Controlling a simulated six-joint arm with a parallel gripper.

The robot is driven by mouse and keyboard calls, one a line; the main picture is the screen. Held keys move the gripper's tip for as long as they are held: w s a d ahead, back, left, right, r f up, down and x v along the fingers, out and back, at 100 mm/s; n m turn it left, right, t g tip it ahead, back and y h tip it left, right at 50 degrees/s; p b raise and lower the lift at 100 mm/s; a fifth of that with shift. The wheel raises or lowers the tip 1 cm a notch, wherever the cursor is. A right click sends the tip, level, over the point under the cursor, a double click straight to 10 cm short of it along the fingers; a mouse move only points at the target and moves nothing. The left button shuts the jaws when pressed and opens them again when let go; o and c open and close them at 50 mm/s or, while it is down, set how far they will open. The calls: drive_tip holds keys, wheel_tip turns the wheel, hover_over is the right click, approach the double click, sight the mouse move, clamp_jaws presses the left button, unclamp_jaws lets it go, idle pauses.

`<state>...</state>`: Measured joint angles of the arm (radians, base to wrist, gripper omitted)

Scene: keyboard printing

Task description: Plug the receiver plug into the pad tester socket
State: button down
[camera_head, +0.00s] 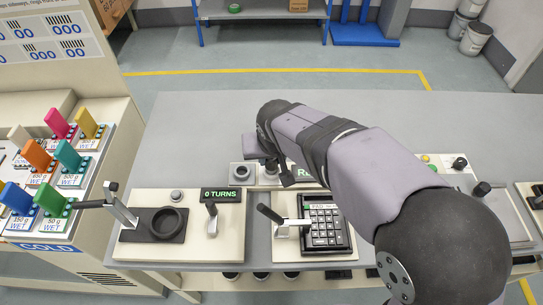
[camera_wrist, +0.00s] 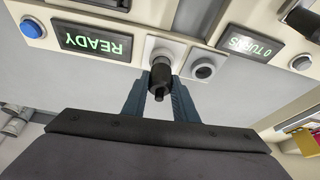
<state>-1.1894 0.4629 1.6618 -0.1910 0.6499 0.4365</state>
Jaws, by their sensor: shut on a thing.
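My gripper (camera_wrist: 160,83) is shut on a black cylindrical plug, the receiver plug (camera_wrist: 160,72), held between two blue-grey fingers. Its far end meets or overlaps a pale square socket block (camera_wrist: 150,44) beside the READY display (camera_wrist: 91,44); I cannot tell how deep it sits. A second socket (camera_wrist: 203,69) with a dark round opening is just right of the plug in the wrist view and looks empty. In the head view, that socket (camera_head: 242,171) is left of my arm, and my wrist largely hides the plug and fingers.
A 0 TURNS display (camera_head: 222,195) stands near a lever press with a black ring (camera_head: 167,222). A keypad (camera_head: 326,226) sits under another lever at the bench front. Coloured weight blocks (camera_head: 61,124) stand on the left cabinet. The grey bench top (camera_head: 200,125) behind is clear.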

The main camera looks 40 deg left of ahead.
drive_tip(key=shift+f+b, duration=0.35)
drive_tip(key=shift+f, duration=0.25)
drive_tip(key=c, duration=1.3)
unclamp_jaws()
drive_tip(key=shift+c, duration=0.2)
drive_tip(key=shift+r, duration=0.1)
wheel_tip(320, 180, up, 6)
drive_tip(key=p, duration=0.5)
